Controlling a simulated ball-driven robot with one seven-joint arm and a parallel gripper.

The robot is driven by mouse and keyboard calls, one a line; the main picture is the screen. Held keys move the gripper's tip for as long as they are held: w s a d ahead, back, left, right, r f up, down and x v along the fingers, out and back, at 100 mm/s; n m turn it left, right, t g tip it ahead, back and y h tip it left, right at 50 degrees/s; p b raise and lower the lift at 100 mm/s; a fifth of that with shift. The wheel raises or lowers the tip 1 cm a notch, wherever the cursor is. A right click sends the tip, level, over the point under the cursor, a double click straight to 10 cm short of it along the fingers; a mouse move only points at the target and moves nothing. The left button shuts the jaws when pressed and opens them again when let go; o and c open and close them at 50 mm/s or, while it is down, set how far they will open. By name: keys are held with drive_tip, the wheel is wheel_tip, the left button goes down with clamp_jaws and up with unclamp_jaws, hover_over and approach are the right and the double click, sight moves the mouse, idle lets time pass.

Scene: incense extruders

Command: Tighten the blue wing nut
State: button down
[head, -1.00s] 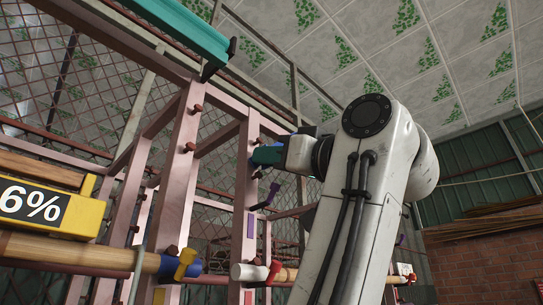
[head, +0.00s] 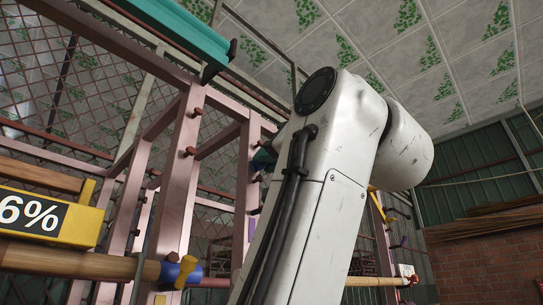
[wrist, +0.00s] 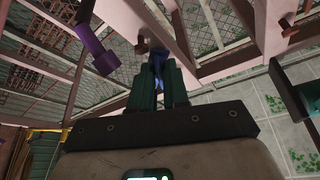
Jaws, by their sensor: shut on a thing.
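The blue wing nut (wrist: 158,60) is in the upper middle of the wrist view, at a post of the pink frame. My gripper (wrist: 157,76) has dark teal fingers, one on each side of the nut, and is shut on it. The fingers cover part of the nut, so its full tilt is hard to tell. In the head view my arm hides the nut and most of the gripper; only a small teal part of my gripper (head: 264,158) shows beside the post.
The pink frame (head: 182,170) stands close around the gripper.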

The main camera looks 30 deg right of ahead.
drive_tip(key=shift+a+r+m+g+h+p, duration=0.1)
drive_tip(key=shift+m+g+h+p, duration=0.85)
drive_tip(key=shift+m, duration=1.4)
drive_tip(key=shift+r+m+g+h+p, duration=0.15)
drive_tip(key=shift+m+h+p, duration=0.3)
drive_tip(key=shift+m+p, duration=1.5)
drive_tip(key=shift+a+r+m+g+h+p, duration=0.1)
drive_tip(key=shift+m+g+h+p, duration=0.6)
drive_tip(key=shift+m, duration=2.1)
drive_tip(key=shift+f, duration=0.1)
drive_tip(key=c, duration=1.2)
unclamp_jaws()
drive_tip(key=shift+d, duration=0.1)
drive_tip(key=shift+s, duration=0.15)
drive_tip(key=s+b, duration=0.2)
drive_tip(key=s, duration=0.8)
drive_tip(key=shift+s+a, duration=0.3)
drive_tip(key=shift+a, duration=0.15)
